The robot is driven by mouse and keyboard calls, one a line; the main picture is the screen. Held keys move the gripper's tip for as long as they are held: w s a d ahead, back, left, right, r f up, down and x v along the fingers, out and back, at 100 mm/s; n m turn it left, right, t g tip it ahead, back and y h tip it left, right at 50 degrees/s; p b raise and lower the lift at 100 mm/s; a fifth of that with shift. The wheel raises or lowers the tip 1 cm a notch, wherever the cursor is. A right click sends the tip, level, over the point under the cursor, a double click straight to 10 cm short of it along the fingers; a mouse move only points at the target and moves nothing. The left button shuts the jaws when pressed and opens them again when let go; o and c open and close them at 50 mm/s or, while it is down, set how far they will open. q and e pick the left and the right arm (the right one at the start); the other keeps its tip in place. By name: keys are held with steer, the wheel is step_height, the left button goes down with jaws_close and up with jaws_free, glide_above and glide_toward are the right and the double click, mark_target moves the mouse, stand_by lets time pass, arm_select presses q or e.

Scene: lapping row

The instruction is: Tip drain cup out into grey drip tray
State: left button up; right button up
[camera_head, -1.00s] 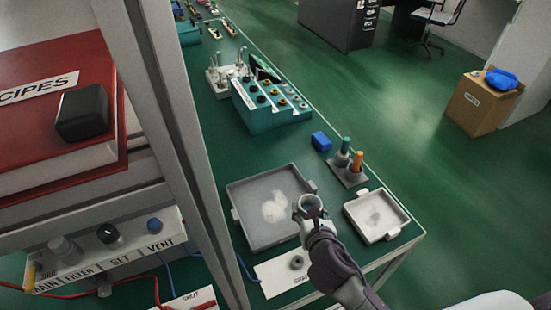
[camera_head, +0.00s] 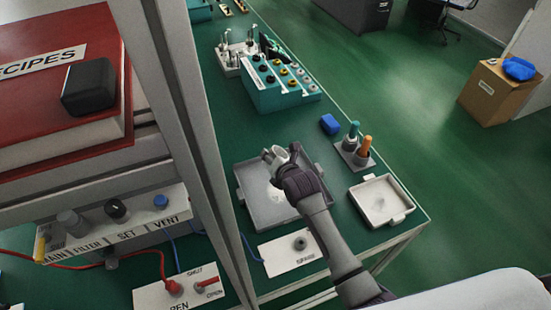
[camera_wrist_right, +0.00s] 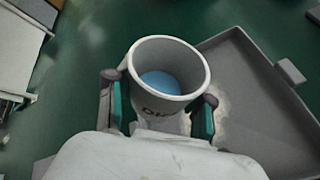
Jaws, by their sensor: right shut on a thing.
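The drain cup (camera_wrist_right: 140,75) is a pale grey cup with dark lettering on its side and blue contents inside. In the right wrist view its open mouth faces the camera. My right gripper (camera_wrist_right: 160,108) is shut on it, with a finger on each side. In the head view the cup (camera_head: 279,154) and my right gripper (camera_head: 283,160) show over the far part of the grey drip tray (camera_head: 252,199). The arm hides part of the tray, which has a pale patch on its floor. I cannot tell the cup's exact tilt. My left gripper is not in view.
A smaller pale tray (camera_head: 369,207) stands to the right, near the bench edge. A holder with green- and orange-topped tools (camera_head: 355,152), a blue block (camera_head: 329,124) and a teal rack (camera_head: 275,97) stand beyond. A shelf post (camera_head: 205,165) rises left of the grey tray.

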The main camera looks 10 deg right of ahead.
steer(key=shift+d+f+m+y+p, duration=0.1)
steer(key=shift+f+m+y+p, duration=0.05)
steer(key=shift+m+y+p, duration=0.2)
steer(key=shift+f+m+y, duration=0.25)
steer(key=shift+m+y, duration=0.1)
steer(key=m+y+b, duration=0.1)
steer(key=b, duration=0.1)
steer(key=f+m+y+b, duration=0.1)
steer(key=b, duration=0.1)
steer(key=shift+w+d+m+y, duration=0.1)
steer(key=shift+d+m+y, duration=0.1)
steer(key=shift+m+y, duration=0.1)
steer(key=shift+a+b, duration=0.15)
steer(key=shift+b, duration=0.55)
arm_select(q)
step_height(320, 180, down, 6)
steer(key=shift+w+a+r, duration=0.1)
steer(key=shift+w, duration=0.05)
arm_select(e)
steer(key=shift+r+m+y, duration=0.15)
steer(key=shift+m+y, duration=0.25)
